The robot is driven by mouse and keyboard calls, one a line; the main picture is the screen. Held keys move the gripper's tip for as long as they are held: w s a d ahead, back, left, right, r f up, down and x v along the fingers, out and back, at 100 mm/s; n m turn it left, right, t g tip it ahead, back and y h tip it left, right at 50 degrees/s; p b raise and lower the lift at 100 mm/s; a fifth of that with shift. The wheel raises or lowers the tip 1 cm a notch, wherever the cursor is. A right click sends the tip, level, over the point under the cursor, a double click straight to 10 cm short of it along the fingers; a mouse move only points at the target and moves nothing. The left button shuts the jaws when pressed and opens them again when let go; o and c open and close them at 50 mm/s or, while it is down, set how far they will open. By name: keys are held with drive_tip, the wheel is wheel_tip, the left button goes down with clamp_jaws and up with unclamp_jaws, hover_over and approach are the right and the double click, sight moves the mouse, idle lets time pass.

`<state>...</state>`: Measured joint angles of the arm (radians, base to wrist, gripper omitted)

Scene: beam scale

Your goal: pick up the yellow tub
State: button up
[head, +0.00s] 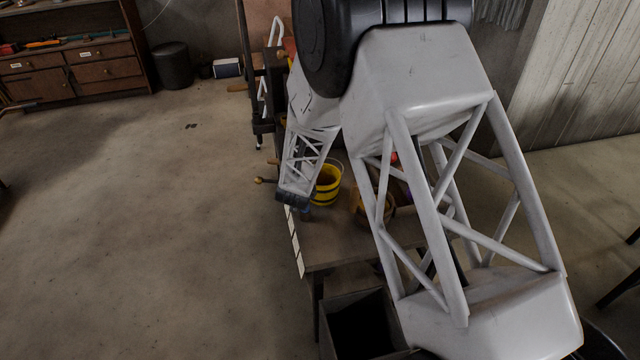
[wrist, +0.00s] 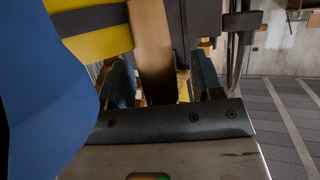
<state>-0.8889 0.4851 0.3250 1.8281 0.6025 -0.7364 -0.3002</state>
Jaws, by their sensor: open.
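The yellow tub (head: 327,188) with a dark band stands on the wooden table in the head view, just right of my arm's end, which hides part of its left side. In the wrist view the tub (wrist: 103,40) fills the upper left, cut off by the edge, beyond and left of my fingers. My gripper (wrist: 162,78) is open, with its two blue-padded fingers apart. A brown wooden strip (wrist: 152,50) shows between the fingers; I cannot tell if anything touches it. In the head view the fingers are mostly hidden.
A large blue object (wrist: 45,90) is close at the left of the wrist view. In the head view a brown basket-like container (head: 372,210) stands right of the tub, partly behind my arm. The table (head: 330,245) has bare surface in front. Open floor lies left.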

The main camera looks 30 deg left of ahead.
idle(0.3)
clamp_jaws()
idle(0.3)
